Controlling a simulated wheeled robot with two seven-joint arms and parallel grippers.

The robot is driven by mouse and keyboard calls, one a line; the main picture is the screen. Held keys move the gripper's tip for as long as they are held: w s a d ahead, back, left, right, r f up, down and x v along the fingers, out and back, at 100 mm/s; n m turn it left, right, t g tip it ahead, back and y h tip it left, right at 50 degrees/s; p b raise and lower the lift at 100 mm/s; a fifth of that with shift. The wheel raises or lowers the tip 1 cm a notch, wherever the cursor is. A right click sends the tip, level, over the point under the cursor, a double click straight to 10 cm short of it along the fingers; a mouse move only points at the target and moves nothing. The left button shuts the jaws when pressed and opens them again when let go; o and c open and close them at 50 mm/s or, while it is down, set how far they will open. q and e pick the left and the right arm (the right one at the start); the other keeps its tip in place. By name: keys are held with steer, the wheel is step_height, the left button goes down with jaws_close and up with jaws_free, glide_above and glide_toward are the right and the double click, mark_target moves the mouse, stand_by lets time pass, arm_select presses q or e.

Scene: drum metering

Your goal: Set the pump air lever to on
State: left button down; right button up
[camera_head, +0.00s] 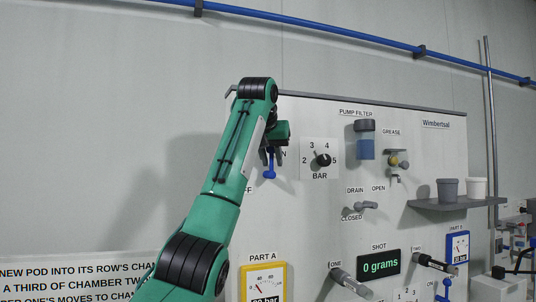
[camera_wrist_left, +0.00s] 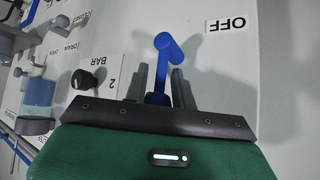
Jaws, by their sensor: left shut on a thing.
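The blue pump air lever (camera_head: 269,173) is on the white panel, its blue end showing just below my left gripper (camera_head: 271,148). In the left wrist view the lever (camera_wrist_left: 166,46) stands between the two grey fingers of my left gripper (camera_wrist_left: 160,78), which is shut on it. The OFF label (camera_wrist_left: 231,25) is clear of the lever in that view. In the head view my arm partly covers the ON label (camera_head: 283,153) and the OFF label (camera_head: 248,190). The lever's exact setting is hard to tell. My right gripper is out of view.
A black BAR knob (camera_head: 322,160) is close to the right of the lever. Further right are the pump filter (camera_head: 365,140), the drain handle (camera_head: 366,206) and a shelf (camera_head: 445,204) with two cups. Below are gauges, a display (camera_head: 379,266) and handles.

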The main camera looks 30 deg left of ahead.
arm_select(q)
steer(key=shift+r, duration=0.25)
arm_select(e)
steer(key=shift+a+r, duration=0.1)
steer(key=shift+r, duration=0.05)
arm_select(q)
steer(key=c, duration=1.5)
jaws_free()
steer(key=shift+w+f, duration=0.1)
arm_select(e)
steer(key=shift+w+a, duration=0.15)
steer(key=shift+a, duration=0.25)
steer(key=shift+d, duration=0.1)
